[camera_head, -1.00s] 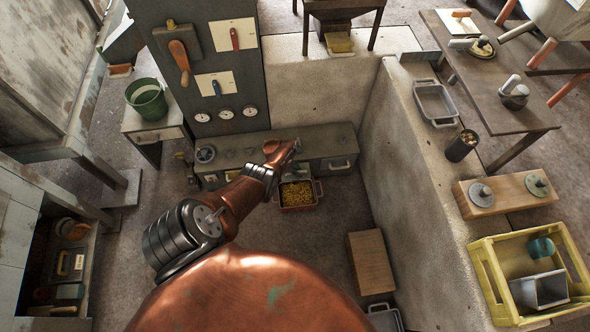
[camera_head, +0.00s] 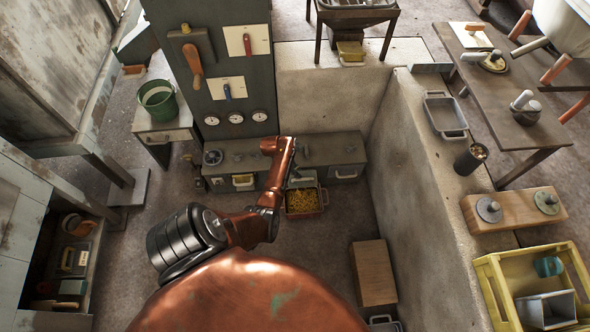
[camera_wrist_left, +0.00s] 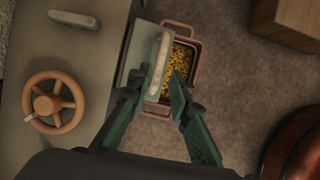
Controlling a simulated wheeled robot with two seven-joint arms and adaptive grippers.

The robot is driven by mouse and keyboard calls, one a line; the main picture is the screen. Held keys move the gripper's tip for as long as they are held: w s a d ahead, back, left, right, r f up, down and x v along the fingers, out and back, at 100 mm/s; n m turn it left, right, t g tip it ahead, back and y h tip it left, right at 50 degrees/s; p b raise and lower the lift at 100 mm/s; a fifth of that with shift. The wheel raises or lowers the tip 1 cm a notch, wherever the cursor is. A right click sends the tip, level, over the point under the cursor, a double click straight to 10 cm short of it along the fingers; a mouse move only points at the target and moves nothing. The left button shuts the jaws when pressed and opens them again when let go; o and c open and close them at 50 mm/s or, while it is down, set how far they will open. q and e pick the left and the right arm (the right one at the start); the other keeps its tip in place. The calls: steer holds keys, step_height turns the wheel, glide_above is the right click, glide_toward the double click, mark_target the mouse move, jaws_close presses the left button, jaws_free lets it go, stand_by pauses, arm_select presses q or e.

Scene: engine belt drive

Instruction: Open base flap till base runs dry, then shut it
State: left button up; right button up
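The tray of yellow grains (camera_head: 305,200) stands on the floor against the front of the low grey bench; it also shows in the left wrist view (camera_wrist_left: 184,58). A grey flap (camera_wrist_left: 134,64) with a pale bar handle (camera_wrist_left: 158,66) shows beside and partly over the tray's bench-side edge. How far it stands open I cannot tell. My left gripper (camera_head: 297,178) points down at the bench front above the tray. In the left wrist view its green fingers (camera_wrist_left: 161,74) are apart, one on each side of the handle, with a gap visible on the right. My right gripper is out of view.
The low bench (camera_head: 325,148) carries several knobs, and an orange-brown handwheel (camera_wrist_left: 55,103) sits near the flap. A grey panel (camera_head: 237,105) with levers and gauges rises behind. A wooden block (camera_head: 373,273) and a concrete wall (camera_head: 412,190) stand to the right.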

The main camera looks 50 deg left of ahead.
arm_select(q)
steer(key=shift+v, duration=1.3)
steer(key=shift+c, duration=0.3)
